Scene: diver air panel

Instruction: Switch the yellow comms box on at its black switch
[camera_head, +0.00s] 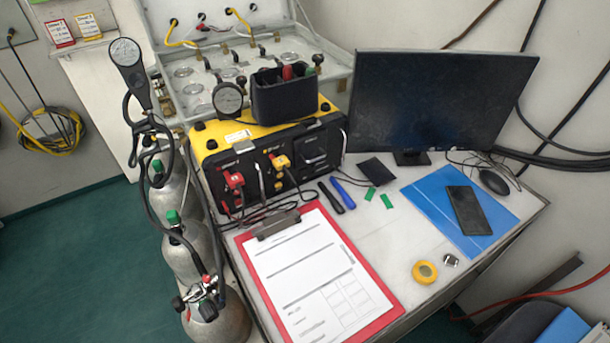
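The yellow comms box (212,146) stands on the table at the back left, with a yellow top and a black front panel. A red plug (234,180) and a yellow plug (280,161) sit in its front, with dark cables hanging down. A dark square section (315,149) is at the right of the panel. The black switch is too small and dark against the black panel to tell apart, and I cannot tell its position. A black bin (284,96) and a round gauge (228,99) stand on top of the box. Neither of my grippers is in view.
A red clipboard (392,306) lies in front of the box. Two screwdrivers, a blue folder (430,197) with a phone (468,210), yellow tape (424,272) and a monitor (436,100) occupy the right. Gas cylinders (180,255) with hoses stand left. The air panel case (335,68) is behind.

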